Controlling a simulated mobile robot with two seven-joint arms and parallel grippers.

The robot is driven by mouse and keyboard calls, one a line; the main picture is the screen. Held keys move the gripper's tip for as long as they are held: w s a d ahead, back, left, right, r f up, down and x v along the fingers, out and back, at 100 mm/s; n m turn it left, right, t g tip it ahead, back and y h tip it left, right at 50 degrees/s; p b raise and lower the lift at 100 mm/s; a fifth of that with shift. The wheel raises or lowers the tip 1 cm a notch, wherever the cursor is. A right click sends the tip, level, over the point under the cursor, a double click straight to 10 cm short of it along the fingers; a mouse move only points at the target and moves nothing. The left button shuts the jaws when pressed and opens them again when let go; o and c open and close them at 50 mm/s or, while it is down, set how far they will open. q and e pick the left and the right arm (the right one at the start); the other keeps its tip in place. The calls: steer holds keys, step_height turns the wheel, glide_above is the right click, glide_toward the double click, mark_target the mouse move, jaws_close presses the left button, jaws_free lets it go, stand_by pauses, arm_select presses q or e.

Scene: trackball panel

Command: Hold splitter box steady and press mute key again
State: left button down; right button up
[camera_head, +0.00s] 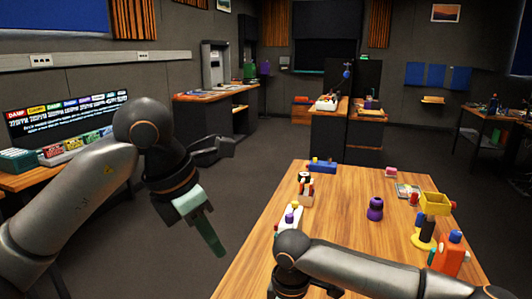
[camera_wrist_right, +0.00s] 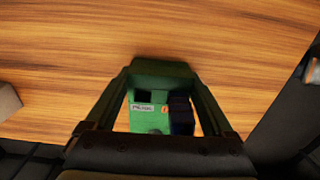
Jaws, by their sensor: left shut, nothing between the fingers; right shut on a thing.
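A small green box (camera_wrist_right: 148,115) with a white label, a dark square opening and dark blocks on its right shows between the fingers of my right gripper (camera_wrist_right: 163,72) in the right wrist view. I take it for the splitter box; the label is too small to read surely. My right gripper is shut on it, over a wooden tabletop. In the head view the right gripper and the box are out of sight, below the picture's lower edge. My left gripper (camera_head: 217,247) is shut and empty, pointing down left of the table, apart from everything. I cannot make out the mute key.
The tabletop's middle is mostly clear. A side desk (camera_head: 40,178) stands at left.

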arm_select(q)
steer(key=w+a+f+n+h, duration=0.1)
steer(key=w+f+n+h, duration=0.1)
steer(key=f+n+h, duration=0.2)
steer(key=w+a+f+n+t+h, duration=0.1)
steer(key=w+a+f+n+h, duration=0.1)
steer(key=f+n, duration=0.6)
steer(key=w+a+f+n+h, duration=0.2)
steer(key=w+f+n+h, duration=0.1)
steer(key=f+n+h, duration=0.3)
steer(key=shift+w+a+f+n, duration=0.2)
steer(key=shift+n, duration=0.6)
steer(key=a+f+n+t, duration=0.4)
steer(key=a+f+n, duration=0.2)
steer(key=n, duration=0.1)
steer(key=shift+w+a+f+y, duration=0.15)
steer(key=shift+w+f+y, duration=0.15)
steer(key=shift+w+y, duration=0.15)
steer(key=shift+s+d, duration=0.45)
steer(key=shift+d, duration=0.95)
steer(key=shift+s+d, duration=0.5)
steer(key=shift+d, duration=0.95)
steer(key=shift+s+d, duration=0.45)
steer(key=shift+d, duration=0.95)
steer(key=shift+d, duration=0.1)
